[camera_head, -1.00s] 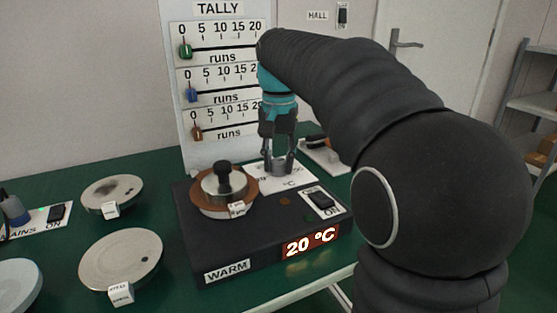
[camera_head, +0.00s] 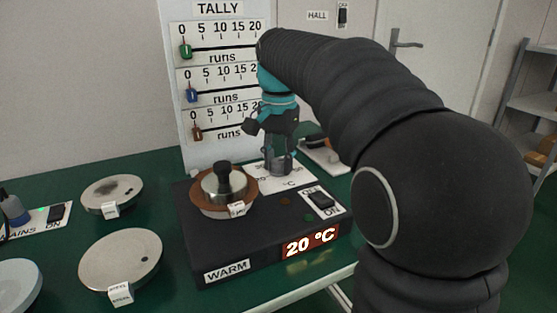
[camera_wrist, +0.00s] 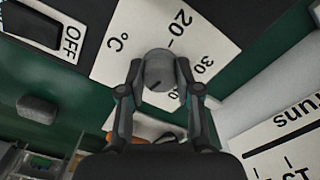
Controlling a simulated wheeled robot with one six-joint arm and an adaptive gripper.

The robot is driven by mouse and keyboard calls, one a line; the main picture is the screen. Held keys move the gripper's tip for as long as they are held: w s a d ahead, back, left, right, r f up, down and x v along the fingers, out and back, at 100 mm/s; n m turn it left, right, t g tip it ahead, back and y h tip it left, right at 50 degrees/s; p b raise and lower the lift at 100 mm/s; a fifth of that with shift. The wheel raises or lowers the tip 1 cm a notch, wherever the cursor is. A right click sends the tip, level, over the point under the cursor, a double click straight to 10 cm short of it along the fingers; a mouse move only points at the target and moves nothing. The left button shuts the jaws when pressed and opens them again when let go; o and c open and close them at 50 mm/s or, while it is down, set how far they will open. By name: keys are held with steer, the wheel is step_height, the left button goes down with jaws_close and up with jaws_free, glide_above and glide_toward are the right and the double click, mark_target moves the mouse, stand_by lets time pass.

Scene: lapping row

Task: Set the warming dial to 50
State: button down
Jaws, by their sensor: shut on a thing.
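The warming dial (camera_wrist: 158,68) is a round grey knob with a dark pointer line, on a white scale plate (camera_wrist: 128,27) marked °C. In the wrist view, 20 and 30 are readable on the plate; other marks are partly hidden by the fingers. My gripper (camera_wrist: 159,76) is shut on the dial, one finger on each side. In the head view my gripper (camera_head: 279,168) reaches down onto the dial at the back of the black WARM unit (camera_head: 205,250), mostly hiding the knob. The unit's red display (camera_head: 310,241) reads 20 °C.
A brown-rimmed round piece with a metal weight and black knob (camera_head: 223,182) stands on the unit, left of my gripper. An ON/OFF switch (camera_head: 321,200) is close on the right. The TALLY board (camera_head: 215,150) stands behind. Round plates (camera_head: 120,260) lie left.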

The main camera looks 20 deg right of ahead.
mark_target(279, 161)
steer(key=c, duration=0.8)
jaws_free()
step_height(279, 161, up, 12)
steer(key=shift+s, duration=0.1)
